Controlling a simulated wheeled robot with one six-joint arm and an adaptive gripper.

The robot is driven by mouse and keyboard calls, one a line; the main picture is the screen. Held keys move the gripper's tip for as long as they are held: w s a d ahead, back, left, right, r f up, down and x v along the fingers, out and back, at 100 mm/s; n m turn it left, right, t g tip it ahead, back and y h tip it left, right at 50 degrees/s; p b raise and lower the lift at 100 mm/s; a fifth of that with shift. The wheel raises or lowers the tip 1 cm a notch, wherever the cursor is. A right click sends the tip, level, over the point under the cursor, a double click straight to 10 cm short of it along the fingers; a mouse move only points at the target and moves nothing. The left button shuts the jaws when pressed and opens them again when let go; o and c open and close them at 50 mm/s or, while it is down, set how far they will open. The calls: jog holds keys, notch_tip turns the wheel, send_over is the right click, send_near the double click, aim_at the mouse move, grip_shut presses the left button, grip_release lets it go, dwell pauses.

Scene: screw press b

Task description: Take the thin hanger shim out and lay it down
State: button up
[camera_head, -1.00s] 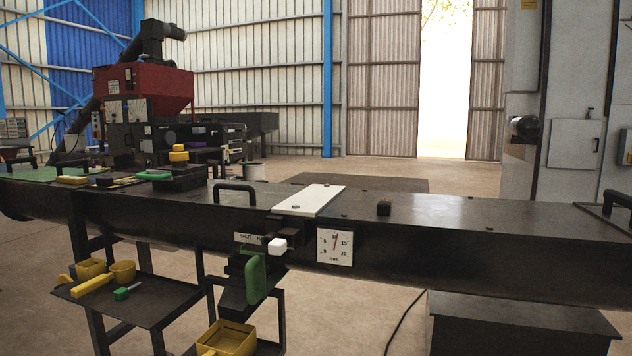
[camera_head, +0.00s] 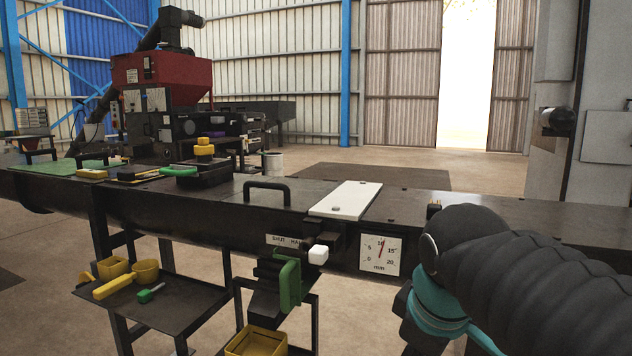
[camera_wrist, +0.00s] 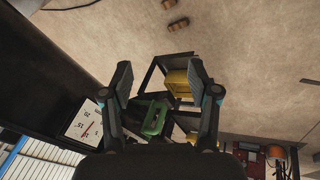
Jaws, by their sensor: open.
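I cannot pick out the thin hanger shim for certain in either view. A green block-like part (camera_head: 289,284) sits at the dark hanger area under the trough's front edge, below a partly readable label starting "SHUT" (camera_head: 286,241) and a white knob (camera_head: 318,254). The green part also shows in the wrist view (camera_wrist: 155,118), framed between my fingers but apart from them. My gripper (camera_wrist: 160,78) is open, with nothing between its fingers. In the head view only my sleeved arm shows at the lower right.
A mm dial (camera_head: 380,255) is on the trough side, right of the knob. A white plate (camera_head: 346,199) lies on top. A yellow bin (camera_head: 256,342) stands below the green part. A side shelf (camera_head: 150,308) at left carries yellow containers and a small green-handled tool.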

jog(key=w+a+r+n+p, duration=0.1)
jog(key=w+a+r+n, duration=0.5)
jog(key=w+r+n, duration=0.45)
jog(key=n+h+p, duration=0.1)
jog(key=n+p, duration=0.1)
jog(key=n, duration=1)
send_near(320, 246)
jog(key=shift+g, duration=0.3)
jog(key=b+x, duration=0.2)
jog(key=x, duration=0.2)
jog(key=b+x, duration=0.2)
jog(key=x, duration=0.3)
jog(key=shift+w+f, duration=0.15)
jog(key=shift+w, duration=0.2)
grip_shut()
